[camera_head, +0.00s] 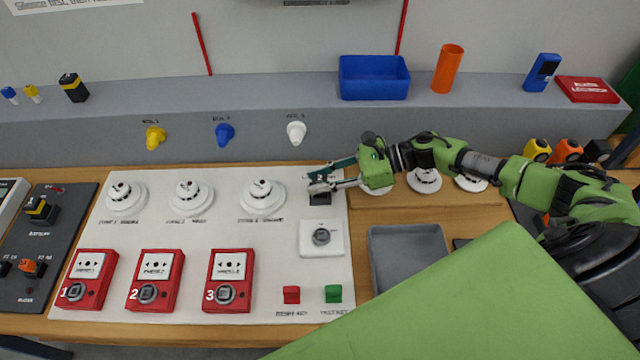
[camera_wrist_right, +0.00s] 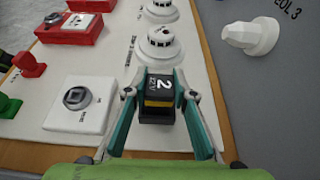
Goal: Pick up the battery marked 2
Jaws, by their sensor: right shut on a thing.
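The battery marked 2 (camera_wrist_right: 160,93) is a small black block with a white "2" and a yellow band. In the right wrist view it sits between the two fingers of my right gripper (camera_wrist_right: 163,100). In the head view my right gripper (camera_head: 325,180) is shut on the dark battery (camera_head: 319,197) near the right edge of the white panel. The fingers hide part of the battery, and I cannot tell whether it touches the panel. My left gripper does not show in either view.
The white panel (camera_head: 190,240) carries round detectors, red call points and a square white unit (camera_head: 321,238) just below the battery. A grey tray (camera_head: 408,232) lies to the right. A blue bin (camera_head: 374,78) and an orange cylinder (camera_head: 448,68) stand on the ledge behind.

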